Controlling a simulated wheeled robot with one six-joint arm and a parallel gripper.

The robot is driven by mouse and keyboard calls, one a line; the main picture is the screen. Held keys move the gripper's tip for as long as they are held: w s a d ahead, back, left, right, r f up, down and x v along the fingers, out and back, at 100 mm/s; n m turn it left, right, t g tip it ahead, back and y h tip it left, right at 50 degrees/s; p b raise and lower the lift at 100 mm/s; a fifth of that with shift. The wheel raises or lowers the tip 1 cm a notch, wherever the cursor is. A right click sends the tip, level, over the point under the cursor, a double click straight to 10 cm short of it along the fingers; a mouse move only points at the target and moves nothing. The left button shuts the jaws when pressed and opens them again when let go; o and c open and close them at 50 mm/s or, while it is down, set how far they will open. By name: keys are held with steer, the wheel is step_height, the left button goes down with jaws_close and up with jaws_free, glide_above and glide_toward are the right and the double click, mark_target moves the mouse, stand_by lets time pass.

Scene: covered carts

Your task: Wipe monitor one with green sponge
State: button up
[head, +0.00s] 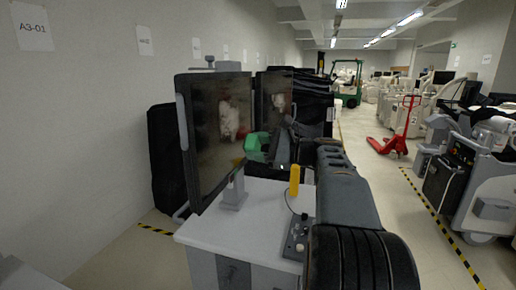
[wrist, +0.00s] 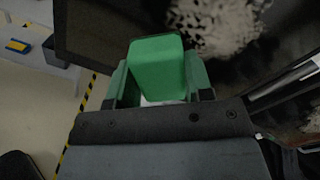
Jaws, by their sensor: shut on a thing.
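My gripper (wrist: 160,85) is shut on a green sponge (wrist: 157,66), which stands out past the green fingers. In the head view my gripper (head: 257,147) is by the right edge of the left monitor (head: 205,150). This dark screen bears a whitish smudge (head: 230,120). A second dark monitor (head: 270,95) behind also has a pale smudge. In the wrist view a dark screen (wrist: 105,35) with a whitish smudge (wrist: 215,25) lies beyond the sponge. I cannot tell whether the sponge touches it. No label shows which monitor is number one.
The monitors stand over a white cart (head: 255,205) with a yellow handle (head: 295,180) and a small control panel (head: 297,240). A wall (head: 90,130) closes the left. A red pallet jack (head: 390,143) stands in the aisle, with equipment carts at right.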

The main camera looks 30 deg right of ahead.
mark_target(220, 141)
steer(key=shift+x, duration=2.9)
steer(key=shift+p+x, duration=0.3)
steer(key=shift+x, duration=0.75)
steer(key=shift+r, duration=0.2)
